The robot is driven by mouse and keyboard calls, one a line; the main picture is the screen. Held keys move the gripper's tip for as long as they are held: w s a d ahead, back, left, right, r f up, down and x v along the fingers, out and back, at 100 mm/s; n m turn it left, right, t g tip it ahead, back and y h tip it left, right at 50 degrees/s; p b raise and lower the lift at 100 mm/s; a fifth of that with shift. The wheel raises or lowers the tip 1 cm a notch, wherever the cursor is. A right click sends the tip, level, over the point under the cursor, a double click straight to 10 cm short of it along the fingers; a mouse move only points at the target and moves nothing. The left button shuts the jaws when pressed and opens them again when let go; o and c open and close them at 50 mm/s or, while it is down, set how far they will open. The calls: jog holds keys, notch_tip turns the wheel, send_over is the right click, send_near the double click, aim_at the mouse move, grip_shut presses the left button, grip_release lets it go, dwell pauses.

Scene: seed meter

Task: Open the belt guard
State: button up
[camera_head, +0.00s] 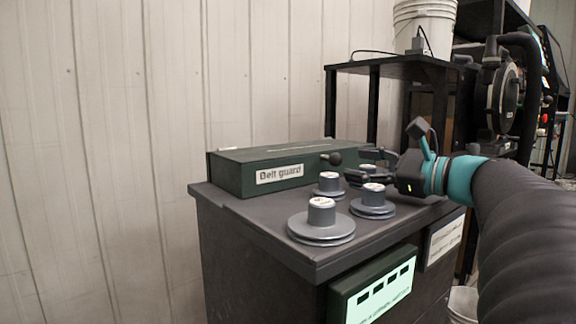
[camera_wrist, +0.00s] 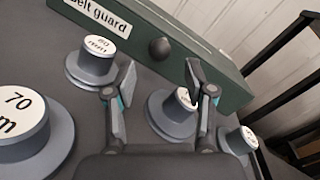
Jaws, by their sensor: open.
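The belt guard (camera_head: 228,178) is a long dark green box with a white "Belt guard" label, lying closed along the back of the grey cabinet top. A dark round knob (camera_head: 333,158) sticks out of its front face near the right end. The guard (camera_wrist: 205,62) and its knob (camera_wrist: 160,48) also show in the wrist view. My gripper (camera_head: 360,166) is open and empty, to the right of the knob in the head view. In the wrist view my gripper (camera_wrist: 160,78) has its fingers spread either side of the knob's line, with the knob beyond the tips, apparently untouched.
Several grey stepped pulleys with white-labelled tops, such as the front one (camera_head: 321,228) and the "60 mm" one (camera_wrist: 92,62), stand on the cabinet top (camera_head: 262,218) below my gripper. A dark shelf (camera_head: 385,68) with a white bucket (camera_head: 424,25) stands behind. A ribbed wall is at the back.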

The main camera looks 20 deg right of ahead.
aim_at(335, 160)
jog(key=shift+x, duration=3.05)
jog(key=shift+a, duration=0.1)
grip_shut()
jog(key=shift+r, duration=0.1)
